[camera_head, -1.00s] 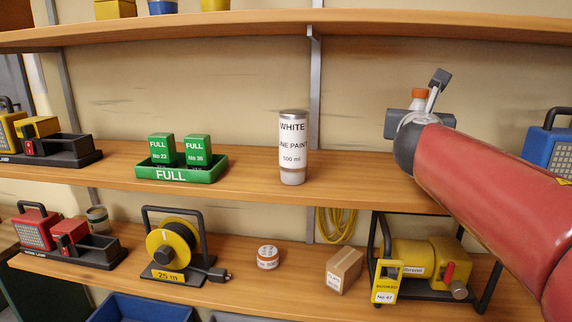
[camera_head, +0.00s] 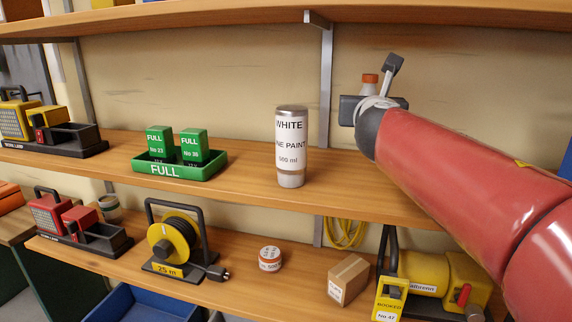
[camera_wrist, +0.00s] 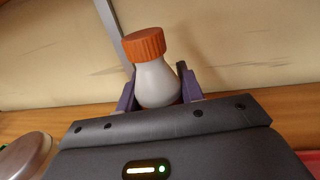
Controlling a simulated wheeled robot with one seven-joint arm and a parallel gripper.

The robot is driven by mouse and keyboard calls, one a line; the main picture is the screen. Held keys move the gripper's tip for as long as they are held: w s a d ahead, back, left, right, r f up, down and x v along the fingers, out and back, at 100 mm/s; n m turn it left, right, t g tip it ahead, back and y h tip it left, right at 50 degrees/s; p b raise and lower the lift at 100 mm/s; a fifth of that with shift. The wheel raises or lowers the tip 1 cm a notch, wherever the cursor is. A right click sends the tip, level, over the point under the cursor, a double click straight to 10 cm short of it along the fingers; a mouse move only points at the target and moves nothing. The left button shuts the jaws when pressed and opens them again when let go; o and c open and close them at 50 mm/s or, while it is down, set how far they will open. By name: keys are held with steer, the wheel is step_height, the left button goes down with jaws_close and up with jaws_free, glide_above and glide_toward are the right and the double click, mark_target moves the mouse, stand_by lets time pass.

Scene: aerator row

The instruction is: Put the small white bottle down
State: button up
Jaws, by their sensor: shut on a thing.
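The small white bottle (camera_wrist: 155,83) has a ribbed orange cap (camera_wrist: 145,44) and stands slightly tilted between the fingers of my gripper (camera_wrist: 156,78), which is shut on it. In the head view, the bottle (camera_head: 369,89) shows only its cap and upper part; my gripper (camera_head: 368,101) and red arm hide the rest. It is over the middle shelf (camera_head: 240,190), to the right of the white paint can. I cannot tell whether its base touches the shelf.
The white paint can (camera_head: 291,147) stands left of my gripper; its silver lid (camera_wrist: 24,155) shows at lower left in the wrist view. A green tray (camera_head: 178,168) holds two green boxes farther left. Bare shelf lies between can and tray. A grey bracket (camera_head: 326,90) rises behind.

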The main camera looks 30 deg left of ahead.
steer(key=shift+n+y, duration=0.3)
steer(key=shift+y, duration=0.2)
steer(key=shift+s+a+f, duration=0.1)
steer(key=shift+a+f, duration=0.2)
steer(key=shift+f, duration=1.35)
steer(key=shift+s+a+f, duration=0.15)
steer(key=shift+a+f, duration=0.15)
steer(key=shift+f, duration=1.4)
steer(key=shift+s+a+f, duration=0.1)
steer(key=shift+a+f, duration=0.2)
steer(key=shift+f, duration=1.35)
steer(key=shift+f+b, duration=0.15)
steer(key=shift+b, duration=0.3)
steer(key=o, duration=1)
